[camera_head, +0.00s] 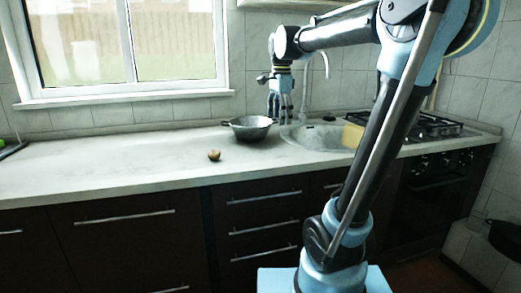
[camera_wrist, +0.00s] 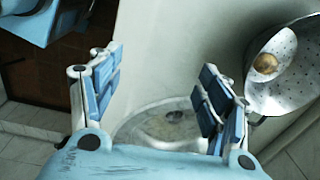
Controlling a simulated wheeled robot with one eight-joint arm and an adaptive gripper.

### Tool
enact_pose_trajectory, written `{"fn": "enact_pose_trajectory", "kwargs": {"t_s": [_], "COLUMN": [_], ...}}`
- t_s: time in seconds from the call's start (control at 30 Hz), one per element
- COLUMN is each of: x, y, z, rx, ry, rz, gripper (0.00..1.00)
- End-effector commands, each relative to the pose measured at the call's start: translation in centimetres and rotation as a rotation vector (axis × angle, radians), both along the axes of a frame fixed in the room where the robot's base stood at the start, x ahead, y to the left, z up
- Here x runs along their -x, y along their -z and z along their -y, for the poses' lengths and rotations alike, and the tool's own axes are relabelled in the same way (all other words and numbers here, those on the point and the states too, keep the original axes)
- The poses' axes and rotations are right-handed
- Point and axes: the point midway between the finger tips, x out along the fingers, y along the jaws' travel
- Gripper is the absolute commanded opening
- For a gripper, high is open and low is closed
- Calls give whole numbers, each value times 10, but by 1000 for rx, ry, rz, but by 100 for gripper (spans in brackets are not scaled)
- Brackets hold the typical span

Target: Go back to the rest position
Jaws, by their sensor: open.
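My gripper (camera_head: 280,115) hangs fingers down at the back of the counter, over the sink's left edge and just right of the colander. In the wrist view my gripper (camera_wrist: 160,65) is open, its blue-padded fingers wide apart with nothing between them. The colander (camera_head: 250,131) is dark outside, with side handles, and stands upright on the counter. In the wrist view the perforated colander (camera_wrist: 285,92) is at the right edge, outside the fingers. A round brown thing (camera_wrist: 266,63) lies inside it. Whether the gripper touches the colander I cannot tell.
A small round brown item (camera_head: 214,155) lies on the counter (camera_head: 120,168) in front of the colander. The sink (camera_head: 312,137) is right of it, with a tap (camera_head: 326,66) behind and a yellow block (camera_head: 353,136) at its right. A stove (camera_head: 425,124) stands farther right. The left counter is mostly clear.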

Motion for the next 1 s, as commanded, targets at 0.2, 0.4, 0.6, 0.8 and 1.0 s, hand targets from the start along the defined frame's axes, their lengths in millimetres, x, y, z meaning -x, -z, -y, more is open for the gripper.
{"fn": "enact_pose_trajectory", "kwargs": {"t_s": [0.2, 0.4, 0.6, 0.8, 1.0], "x": [54, 102, 149, 193, 222], "y": [46, 94, 149, 208, 253], "z": [40, 69, 93, 110, 119], "rx": [15, 39, 74, 116, 153], "ry": [-258, -499, -738, -972, -1147], "rz": [35, 67, 95, 117, 130], "gripper": [71, 71, 71, 71, 71]}}
